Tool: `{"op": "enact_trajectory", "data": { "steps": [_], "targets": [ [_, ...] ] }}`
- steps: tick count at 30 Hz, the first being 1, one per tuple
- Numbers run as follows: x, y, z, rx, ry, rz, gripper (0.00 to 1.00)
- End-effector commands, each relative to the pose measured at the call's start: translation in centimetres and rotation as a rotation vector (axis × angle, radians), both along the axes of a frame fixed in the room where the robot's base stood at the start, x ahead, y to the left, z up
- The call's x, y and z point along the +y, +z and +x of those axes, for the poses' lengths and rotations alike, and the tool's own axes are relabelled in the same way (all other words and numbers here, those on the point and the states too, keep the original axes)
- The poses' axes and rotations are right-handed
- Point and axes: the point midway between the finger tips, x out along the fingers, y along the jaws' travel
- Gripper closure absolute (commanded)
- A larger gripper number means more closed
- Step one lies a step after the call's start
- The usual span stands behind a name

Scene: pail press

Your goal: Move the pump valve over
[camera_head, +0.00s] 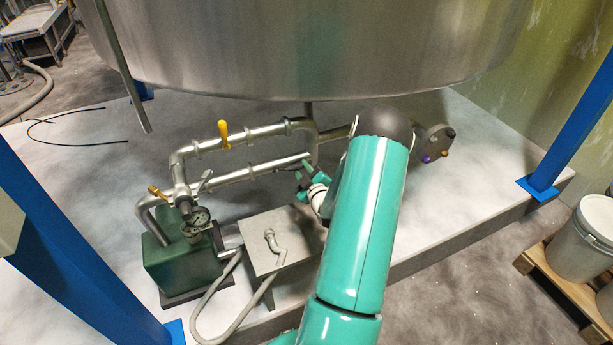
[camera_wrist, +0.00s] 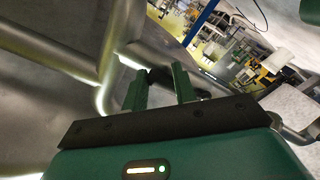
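The green pump (camera_head: 180,262) stands on the pale platform at the lower left, with a round gauge (camera_head: 199,217) and steel pipes above it. A yellow valve handle (camera_head: 157,192) sits on the pipe just above the pump. A second yellow handle (camera_head: 223,133) stands upright on the upper pipe. I cannot tell which one the task means. My gripper (camera_head: 306,178) is near the right end of the pipe loop, apart from both handles. In the wrist view its two green fingers (camera_wrist: 160,82) are apart, with no held object visible. My arm hides part of the pipework.
A large steel vessel (camera_head: 310,45) hangs over the pipes. A small grey stand (camera_head: 280,240) with a bent spout is between pump and arm. Blue posts (camera_head: 580,120) flank the platform. A grey pail (camera_head: 585,240) is at the right. A flanged pipe end (camera_head: 434,146) lies behind my arm.

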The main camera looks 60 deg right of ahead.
Motion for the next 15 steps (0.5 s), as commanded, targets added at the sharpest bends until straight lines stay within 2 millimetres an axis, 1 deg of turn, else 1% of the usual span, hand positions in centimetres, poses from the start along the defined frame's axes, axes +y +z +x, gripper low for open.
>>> {"op": "enact_trajectory", "data": {
  "steps": [10, 15],
  "targets": [
    [0.20, -0.12, -0.04, -0.001, 0.003, 0.001, 0.86],
    [0.38, -0.98, 0.10, -0.001, 0.005, 0.002, 0.87]
  ]
}}
